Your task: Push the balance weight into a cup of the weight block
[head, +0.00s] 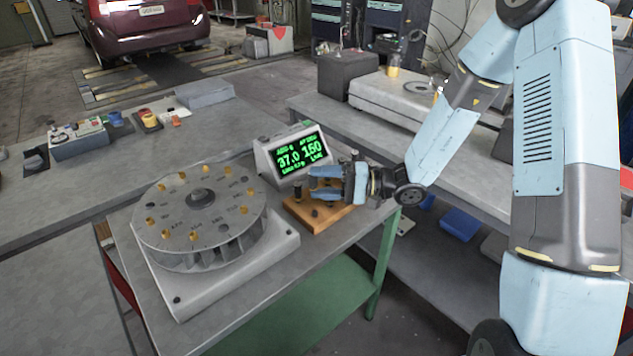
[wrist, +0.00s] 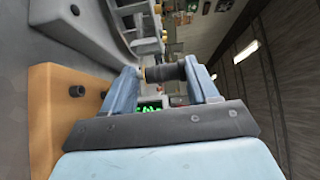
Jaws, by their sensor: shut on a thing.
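The balance weight, a dark cylinder (wrist: 168,72), sits between the two pale blue fingers of my gripper (wrist: 165,82) in the wrist view. My gripper (head: 310,182) is shut on it and holds it over the left part of the weight block. The weight block is an orange-brown wooden slab (head: 332,217) on the bench beside the display. It also shows at the left of the wrist view (wrist: 48,140), with dark round fittings on its face. I cannot tell whether these are empty cups. Whether the weight touches the block is unclear.
A grey drum (head: 200,215) with several brass-coloured studs on top stands on a pale base to the left. A display box (head: 290,155) with green digits stands close behind my gripper. The bench's right edge is near the block.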

